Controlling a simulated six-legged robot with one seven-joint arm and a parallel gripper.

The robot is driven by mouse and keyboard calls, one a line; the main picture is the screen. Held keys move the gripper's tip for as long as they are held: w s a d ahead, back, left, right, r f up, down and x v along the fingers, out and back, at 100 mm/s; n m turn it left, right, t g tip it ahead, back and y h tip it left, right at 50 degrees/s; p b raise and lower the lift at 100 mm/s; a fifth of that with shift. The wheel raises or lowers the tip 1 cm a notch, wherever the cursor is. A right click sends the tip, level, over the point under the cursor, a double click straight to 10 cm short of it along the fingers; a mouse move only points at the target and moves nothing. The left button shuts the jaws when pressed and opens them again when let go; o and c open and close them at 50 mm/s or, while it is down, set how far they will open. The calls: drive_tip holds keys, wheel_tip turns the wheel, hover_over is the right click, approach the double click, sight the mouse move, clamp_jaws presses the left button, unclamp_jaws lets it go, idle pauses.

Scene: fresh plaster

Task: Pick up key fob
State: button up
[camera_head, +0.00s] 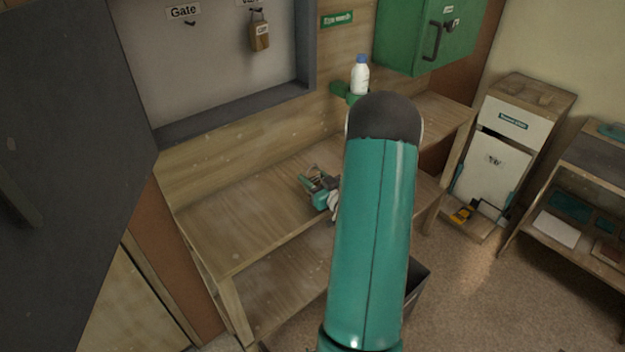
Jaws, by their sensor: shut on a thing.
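My gripper (316,187) shows small, in teal and dark grey, just left of my large teal arm link, over the wooden bench (215,230). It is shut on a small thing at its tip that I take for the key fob. The shape of that thing is too small to make out, and I cannot tell whether it touches the bench. My arm hides part of the wrist. A brown tag with a white label (260,36) hangs from a hook on the grey wall board (215,70), well above and left of my gripper.
The hook under the "Gate" label (184,11) looks bare. A white bottle with a blue cap (360,76) stands on a green holder behind my arm. A green cabinet (425,35) is at upper right. A dark door (70,150) fills the left. The bench's left part is clear.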

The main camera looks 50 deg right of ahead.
drive_tip(key=shift+r, duration=0.45)
drive_tip(key=s+a+r, duration=0.8)
drive_tip(key=s+r, duration=0.3)
drive_tip(key=shift+a+r, duration=0.3)
drive_tip(key=shift+s, duration=0.15)
